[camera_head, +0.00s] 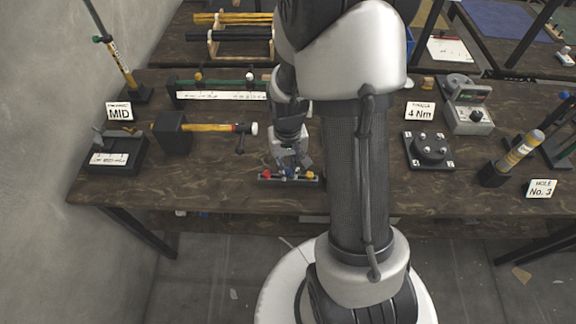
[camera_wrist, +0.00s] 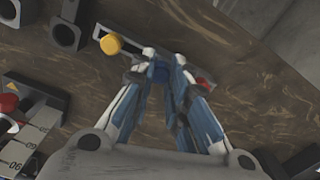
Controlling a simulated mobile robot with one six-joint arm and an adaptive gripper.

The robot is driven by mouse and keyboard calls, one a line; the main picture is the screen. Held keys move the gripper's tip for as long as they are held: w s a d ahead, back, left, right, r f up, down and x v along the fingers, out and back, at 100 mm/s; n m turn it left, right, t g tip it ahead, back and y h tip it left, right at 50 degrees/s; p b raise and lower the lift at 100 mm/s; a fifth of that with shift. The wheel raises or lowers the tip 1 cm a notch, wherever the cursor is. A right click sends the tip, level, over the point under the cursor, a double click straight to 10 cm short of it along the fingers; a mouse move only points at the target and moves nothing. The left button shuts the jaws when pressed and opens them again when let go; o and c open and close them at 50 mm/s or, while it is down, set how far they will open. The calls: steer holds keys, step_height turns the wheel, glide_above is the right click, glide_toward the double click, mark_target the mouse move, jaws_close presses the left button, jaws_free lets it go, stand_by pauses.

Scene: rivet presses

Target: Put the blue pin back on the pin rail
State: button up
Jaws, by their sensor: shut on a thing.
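The pin rail (camera_head: 290,181) is a small grey bar near the front edge of the table. A red pin (camera_head: 267,175) stands at its left end and a yellow pin (camera_head: 310,175) toward its right end. In the wrist view the yellow pin (camera_wrist: 111,44) and part of the rail (camera_wrist: 130,58) show beside the fingers. My gripper (camera_head: 289,168) points down over the middle of the rail. It is shut on the blue pin (camera_wrist: 160,73), which shows between the fingertips. The fingers hide much of the pin, and I cannot tell whether it is seated in the rail.
A hammer (camera_head: 210,127) in a dark block lies to the left of the rail, and a dark fixture with a white scale (camera_head: 110,158) is farther left. A round black fixture (camera_head: 430,148) stands to the right. The table front edge is close to the rail.

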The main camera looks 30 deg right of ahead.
mark_target(288, 170)
steer(key=shift+f+b, duration=0.45)
steer(key=shift+f, duration=0.25)
steer(key=o, duration=0.8)
steer(key=shift+o, duration=0.2)
steer(key=shift+r, duration=0.1)
step_height(288, 170, up, 12)
